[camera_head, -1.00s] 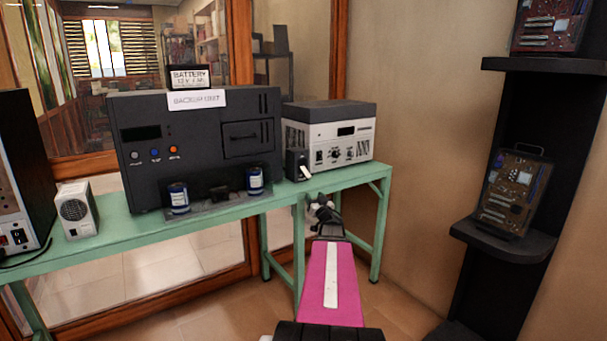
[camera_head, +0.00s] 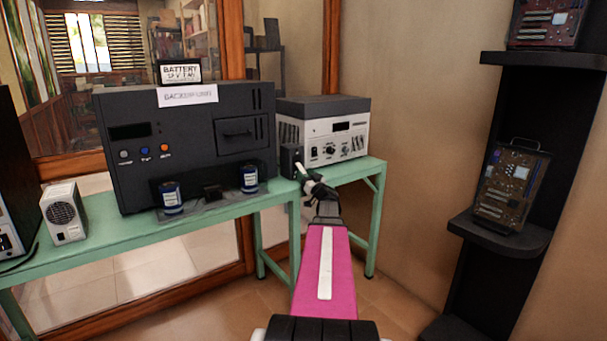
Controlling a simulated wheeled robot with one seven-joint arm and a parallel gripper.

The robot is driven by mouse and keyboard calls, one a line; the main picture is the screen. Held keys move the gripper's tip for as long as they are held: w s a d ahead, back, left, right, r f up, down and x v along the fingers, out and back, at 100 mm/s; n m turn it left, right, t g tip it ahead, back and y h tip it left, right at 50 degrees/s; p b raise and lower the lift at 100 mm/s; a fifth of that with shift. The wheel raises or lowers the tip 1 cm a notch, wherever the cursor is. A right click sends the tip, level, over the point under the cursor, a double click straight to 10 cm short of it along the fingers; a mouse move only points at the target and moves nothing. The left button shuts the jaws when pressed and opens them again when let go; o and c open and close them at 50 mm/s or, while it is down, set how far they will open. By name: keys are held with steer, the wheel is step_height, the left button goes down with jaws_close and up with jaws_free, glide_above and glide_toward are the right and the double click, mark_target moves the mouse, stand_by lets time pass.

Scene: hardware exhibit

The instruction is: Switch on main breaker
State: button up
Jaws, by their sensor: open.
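A small black box with a white lever, which looks like the breaker (camera_head: 290,158), stands on the green table between the dark backup unit and the grey-white device. Its white lever (camera_head: 300,170) points down and toward me. My gripper (camera_head: 306,179) is open, at the end of my pink arm, right at the lever's lower end. I cannot tell whether a finger touches the lever. The gripper hides part of the table edge behind it.
The backup unit (camera_head: 190,135) has two blue cans (camera_head: 171,198) in front. A grey-white device (camera_head: 325,135) stands behind the breaker. The green table (camera_head: 110,232) runs leftward past a small white box (camera_head: 64,212). Dark shelves (camera_head: 500,240) with circuit boards stand at right.

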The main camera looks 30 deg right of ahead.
steer(key=shift+x, duration=0.85)
jaws_close()
